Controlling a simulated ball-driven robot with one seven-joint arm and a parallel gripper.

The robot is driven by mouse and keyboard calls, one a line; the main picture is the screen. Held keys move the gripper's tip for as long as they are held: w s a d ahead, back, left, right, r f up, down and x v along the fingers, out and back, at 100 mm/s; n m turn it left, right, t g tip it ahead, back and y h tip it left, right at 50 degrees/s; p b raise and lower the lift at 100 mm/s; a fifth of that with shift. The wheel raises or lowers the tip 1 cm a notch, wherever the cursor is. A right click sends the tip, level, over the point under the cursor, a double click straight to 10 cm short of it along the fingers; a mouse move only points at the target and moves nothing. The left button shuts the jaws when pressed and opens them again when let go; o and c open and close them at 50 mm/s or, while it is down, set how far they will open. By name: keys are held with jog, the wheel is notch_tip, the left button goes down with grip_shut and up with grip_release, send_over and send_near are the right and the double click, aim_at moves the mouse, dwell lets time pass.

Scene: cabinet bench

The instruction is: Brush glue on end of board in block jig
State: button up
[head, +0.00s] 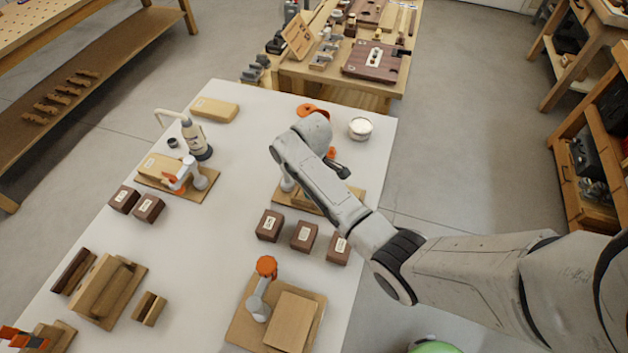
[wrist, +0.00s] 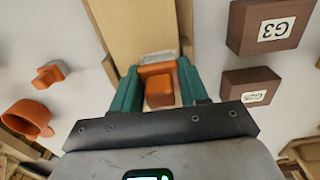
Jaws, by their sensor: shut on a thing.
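My gripper (wrist: 158,76), with teal fingers, is shut on an orange brush (wrist: 160,92). A pale strip at its far edge looks like the bristles. In the wrist view the brush is at the near end of a light wooden board (wrist: 142,25); whether the bristles touch it I cannot tell.
Dark labelled blocks (head: 304,237) stand in front of the jig; one marked G3 (wrist: 276,25) is close at the right in the wrist view. A bottle (head: 195,138) and other jigs (head: 275,315) occupy the white table (head: 215,235).

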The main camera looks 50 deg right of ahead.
jog(key=shift+a, duration=0.15)
jog(key=shift+w+d+b, duration=0.25)
jog(key=shift+w+d, duration=0.05)
jog(key=shift+d, duration=0.55)
jog(key=shift+w+d+b, duration=0.25)
jog(key=shift+d, duration=0.55)
jog(key=shift+s+a+p, duration=0.2)
jog(key=shift+a+p, duration=0.25)
jog(key=shift+a, duration=0.1)
jog(key=shift+s+a, duration=0.15)
jog(key=shift+a, duration=0.15)
jog(key=shift+s+a, duration=0.3)
jog(key=shift+a, duration=0.5)
jog(key=shift+w+d, duration=0.35)
jog(key=shift+d, duration=0.5)
